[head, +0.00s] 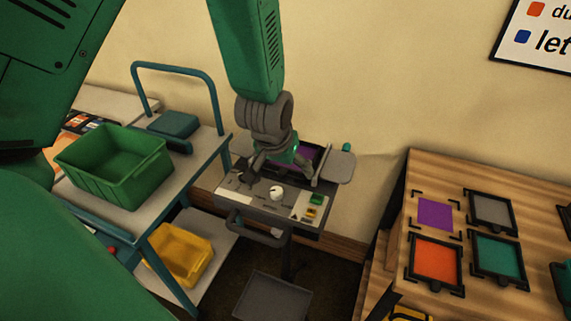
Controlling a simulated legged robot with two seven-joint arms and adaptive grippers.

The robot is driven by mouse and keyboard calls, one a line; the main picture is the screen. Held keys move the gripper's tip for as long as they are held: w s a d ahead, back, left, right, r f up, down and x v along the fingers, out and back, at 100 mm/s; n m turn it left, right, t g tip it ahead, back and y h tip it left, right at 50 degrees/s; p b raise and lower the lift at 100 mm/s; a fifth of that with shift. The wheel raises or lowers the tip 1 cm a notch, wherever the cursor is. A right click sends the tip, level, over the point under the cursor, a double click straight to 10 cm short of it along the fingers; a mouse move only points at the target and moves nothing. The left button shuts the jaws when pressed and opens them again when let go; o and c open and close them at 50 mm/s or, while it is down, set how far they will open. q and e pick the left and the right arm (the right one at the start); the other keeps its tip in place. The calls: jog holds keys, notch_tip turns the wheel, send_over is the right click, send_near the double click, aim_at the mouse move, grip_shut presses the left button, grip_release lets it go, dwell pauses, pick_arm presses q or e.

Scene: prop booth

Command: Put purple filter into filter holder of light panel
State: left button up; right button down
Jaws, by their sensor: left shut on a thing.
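My left gripper (283,166) reaches down from above onto the light panel (262,200), a grey console with a white knob and small coloured buttons. It is shut on the purple filter (305,153), a purple sheet in a dark frame, which shows partly behind the fingers at the back of the panel. The gripper hides the filter holder and much of the filter, so I cannot tell whether the filter is seated in it or just above it.
A wooden table (400,255) at right bears a flat purple square (437,214) between corner marks, and grey (490,210), orange (436,260) and teal (497,254) framed filters. At left, a cart holds a green crate (115,168) above a yellow bin (180,254).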

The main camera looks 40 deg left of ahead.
pick_arm(q)
jog(key=shift+a+f, duration=0.1)
jog(key=shift+f, duration=0.1)
jog(key=o, duration=1.1)
jog(key=shift+a, duration=0.1)
jog(key=shift+o, duration=0.2)
jog(key=shift+a, duration=0.1)
pick_arm(e)
jog(key=shift+a, duration=0.3)
pick_arm(q)
jog(key=shift+r, duration=0.15)
jog(key=v, duration=1.1)
jog(key=shift+r, duration=0.3)
pick_arm(e)
jog(key=shift+s+d, duration=0.1)
jog(key=shift+d, duration=0.05)
pick_arm(q)
jog(key=shift+s, duration=0.1)
